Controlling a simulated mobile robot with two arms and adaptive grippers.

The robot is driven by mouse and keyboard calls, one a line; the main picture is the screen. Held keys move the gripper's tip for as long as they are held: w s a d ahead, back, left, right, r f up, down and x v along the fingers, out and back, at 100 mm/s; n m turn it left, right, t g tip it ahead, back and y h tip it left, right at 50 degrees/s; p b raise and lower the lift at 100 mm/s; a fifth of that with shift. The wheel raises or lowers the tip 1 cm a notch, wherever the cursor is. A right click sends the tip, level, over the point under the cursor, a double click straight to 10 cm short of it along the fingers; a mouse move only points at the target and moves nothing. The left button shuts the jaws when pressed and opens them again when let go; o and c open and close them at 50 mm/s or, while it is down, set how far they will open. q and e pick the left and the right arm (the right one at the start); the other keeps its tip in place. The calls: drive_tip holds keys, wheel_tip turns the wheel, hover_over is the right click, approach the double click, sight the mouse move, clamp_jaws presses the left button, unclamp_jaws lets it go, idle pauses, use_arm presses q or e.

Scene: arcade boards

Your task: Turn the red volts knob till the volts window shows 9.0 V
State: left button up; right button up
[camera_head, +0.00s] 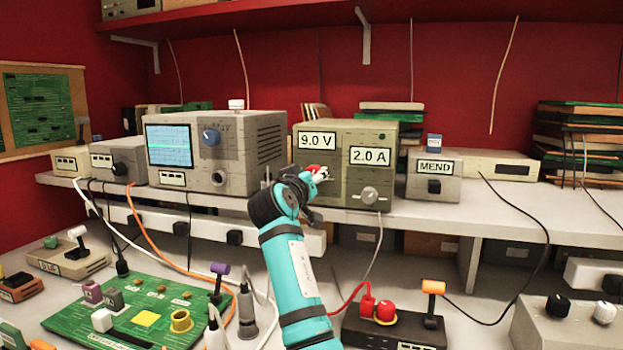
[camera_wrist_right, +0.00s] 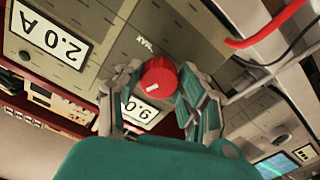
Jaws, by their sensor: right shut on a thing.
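The red volts knob (camera_head: 313,168) is on the front of the olive-grey power supply (camera_head: 343,146), below the volts window (camera_head: 317,139), which reads 9.0 V. My right gripper (camera_head: 319,175) is at the knob and partly covers it. In the right wrist view, the fingers of my right gripper (camera_wrist_right: 161,84) are shut on the red knob (camera_wrist_right: 159,77), one on each side. The volts window (camera_wrist_right: 140,110) shows upside down there, partly behind the gripper. My left gripper is not in view.
The amps window (camera_head: 371,156) reads 2.0 A, with a grey knob (camera_head: 369,195) below it. An oscilloscope (camera_head: 215,150) stands to the left and a MEND box (camera_head: 434,178) to the right on the shelf. A green board (camera_head: 130,310) and a red-buttoned box (camera_head: 395,330) are below.

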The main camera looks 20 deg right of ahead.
sight(317, 132)
drive_tip(key=shift+f, duration=0.15)
drive_tip(key=o, duration=1.1)
drive_tip(key=shift+o, duration=0.2)
wheel_tip(317, 132, up, 10)
drive_tip(key=shift+r, duration=0.1)
